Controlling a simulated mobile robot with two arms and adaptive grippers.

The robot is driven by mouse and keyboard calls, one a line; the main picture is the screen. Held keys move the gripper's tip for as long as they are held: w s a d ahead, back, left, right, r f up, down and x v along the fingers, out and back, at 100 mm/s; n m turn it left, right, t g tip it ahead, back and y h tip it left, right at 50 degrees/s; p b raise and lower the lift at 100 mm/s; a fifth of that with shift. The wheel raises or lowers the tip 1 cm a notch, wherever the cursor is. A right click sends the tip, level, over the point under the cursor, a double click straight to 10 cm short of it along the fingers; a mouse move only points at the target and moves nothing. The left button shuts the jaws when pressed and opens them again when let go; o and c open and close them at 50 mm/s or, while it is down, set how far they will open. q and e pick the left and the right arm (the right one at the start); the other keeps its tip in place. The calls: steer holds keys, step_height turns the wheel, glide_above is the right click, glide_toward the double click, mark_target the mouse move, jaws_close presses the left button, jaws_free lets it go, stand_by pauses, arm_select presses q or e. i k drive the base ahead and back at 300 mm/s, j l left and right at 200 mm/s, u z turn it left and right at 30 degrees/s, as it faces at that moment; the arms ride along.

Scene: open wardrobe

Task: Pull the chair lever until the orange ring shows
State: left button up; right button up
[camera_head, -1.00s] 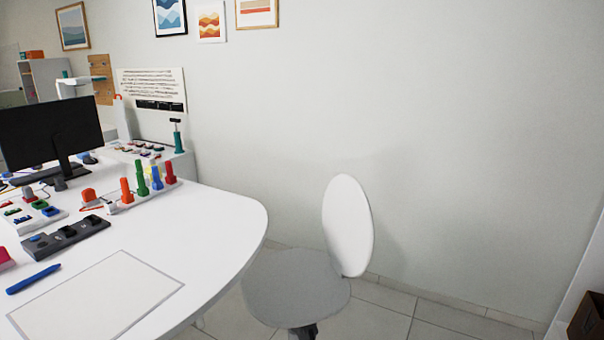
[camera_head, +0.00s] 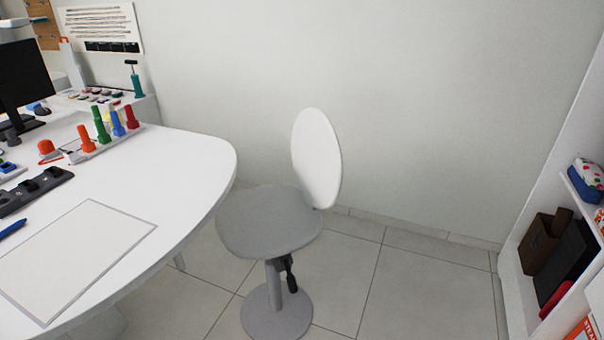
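The chair stands right of the white desk, with a grey round seat (camera_head: 268,222), a white oval backrest (camera_head: 316,158) and a round grey base (camera_head: 276,312) on the floor. A dark lever (camera_head: 289,275) hangs down under the seat, beside the chair's column. No orange ring is visible on the lever or the column at this size. Neither of my grippers is in view.
The white desk (camera_head: 185,165) fills the left, with colored pegs (camera_head: 101,124), a framed sheet (camera_head: 75,255) and a monitor (camera_head: 22,75). A white shelf (camera_head: 513,285) with boxes stands at the right. Tiled floor (camera_head: 390,285) between chair and shelf is clear.

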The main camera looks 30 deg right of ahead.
mark_target(292, 281)
steer(key=i+l, duration=0.1)
steer(key=l, duration=0.35)
steer(key=i+l, duration=0.1)
steer(key=l, duration=0.35)
steer(key=i+l+u, duration=0.1)
steer(key=l, duration=0.3)
steer(key=i+l, duration=0.1)
steer(key=l, duration=0.35)
